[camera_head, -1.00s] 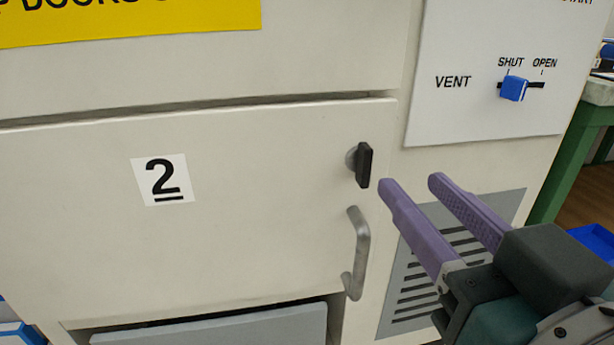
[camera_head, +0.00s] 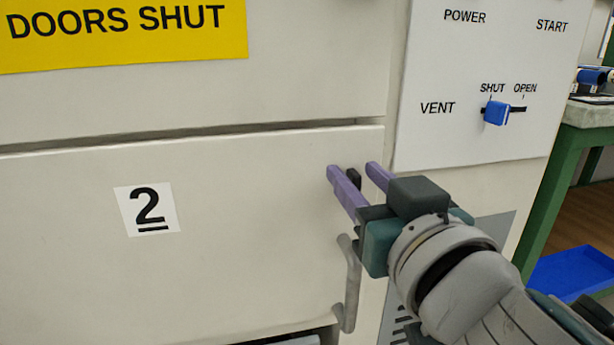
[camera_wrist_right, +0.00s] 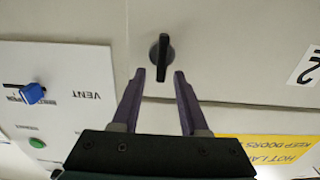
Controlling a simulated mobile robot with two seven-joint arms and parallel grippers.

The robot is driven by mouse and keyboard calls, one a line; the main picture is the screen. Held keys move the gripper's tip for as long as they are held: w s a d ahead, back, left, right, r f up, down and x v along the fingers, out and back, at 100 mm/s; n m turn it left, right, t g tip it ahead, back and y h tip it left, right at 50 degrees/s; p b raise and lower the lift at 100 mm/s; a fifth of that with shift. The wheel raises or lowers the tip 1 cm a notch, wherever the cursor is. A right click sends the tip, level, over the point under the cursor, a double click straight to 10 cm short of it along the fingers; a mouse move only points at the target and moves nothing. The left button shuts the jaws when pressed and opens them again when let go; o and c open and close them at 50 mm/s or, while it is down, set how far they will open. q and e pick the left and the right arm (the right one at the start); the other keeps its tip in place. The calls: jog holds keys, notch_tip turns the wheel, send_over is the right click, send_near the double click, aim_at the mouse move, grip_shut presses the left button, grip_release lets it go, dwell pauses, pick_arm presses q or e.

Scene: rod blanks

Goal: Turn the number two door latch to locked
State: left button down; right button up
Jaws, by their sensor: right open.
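The number two door (camera_head: 80,255) is a cream panel marked with a white "2" label (camera_head: 147,210). Its latch (camera_head: 354,178) is a small black knob near the door's upper right corner, mostly hidden by my gripper in the head view. In the right wrist view the latch (camera_wrist_right: 162,57) shows whole, its bar in line with the fingers' direction. My right gripper (camera_head: 352,172) is open, with its purple fingers on either side of the latch in the head view. In the wrist view the fingertips (camera_wrist_right: 160,76) stand around the latch's near end, with gaps on both sides. My left gripper is not in view.
A grey door handle (camera_head: 351,290) sticks out just below the latch, close to my right gripper. A white panel with a blue vent slider (camera_head: 496,112) is at upper right, the slider under SHUT. A green bench (camera_head: 560,170) and blue tray (camera_head: 575,275) stand at far right.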

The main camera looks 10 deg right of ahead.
grip_shut()
dwell(0.3)
dwell(0.3)
